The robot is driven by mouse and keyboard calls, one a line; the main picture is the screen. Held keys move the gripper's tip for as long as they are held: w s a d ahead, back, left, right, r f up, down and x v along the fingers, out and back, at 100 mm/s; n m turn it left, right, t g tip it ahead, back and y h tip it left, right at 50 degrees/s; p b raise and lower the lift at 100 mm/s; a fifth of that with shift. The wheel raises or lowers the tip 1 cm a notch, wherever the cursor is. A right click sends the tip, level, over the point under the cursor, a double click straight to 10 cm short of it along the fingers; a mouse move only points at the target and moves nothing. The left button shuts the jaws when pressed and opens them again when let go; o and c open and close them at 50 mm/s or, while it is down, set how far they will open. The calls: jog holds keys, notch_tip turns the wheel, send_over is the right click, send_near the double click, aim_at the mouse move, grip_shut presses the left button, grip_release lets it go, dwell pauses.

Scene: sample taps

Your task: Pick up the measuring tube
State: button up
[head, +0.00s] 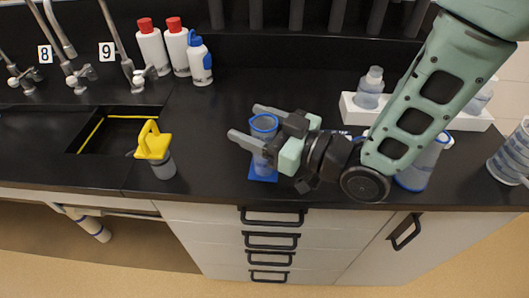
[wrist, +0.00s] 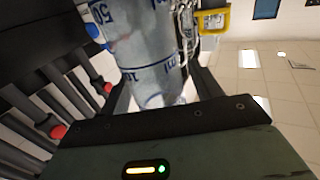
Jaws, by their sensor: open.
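The measuring tube (head: 262,150) is a clear bluish cylinder with a blue rim and a blue base. It stands upright on the black counter in the head view. My gripper (head: 248,124) is level with its upper part, with its fingers reaching to the left on either side of the tube. The gripper is open. In the wrist view the tube (wrist: 150,50) fills the space between the fingers, and its blue scale marks show. I cannot tell whether a finger touches it.
A yellow-topped container (head: 154,150) stands left of the tube, beside the sink (head: 125,112). Bottles (head: 175,47) stand at the back. A white rack (head: 350,112) with bottles is behind my arm.

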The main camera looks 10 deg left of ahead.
jog(key=c, duration=1.3)
jog(key=shift+r, duration=0.15)
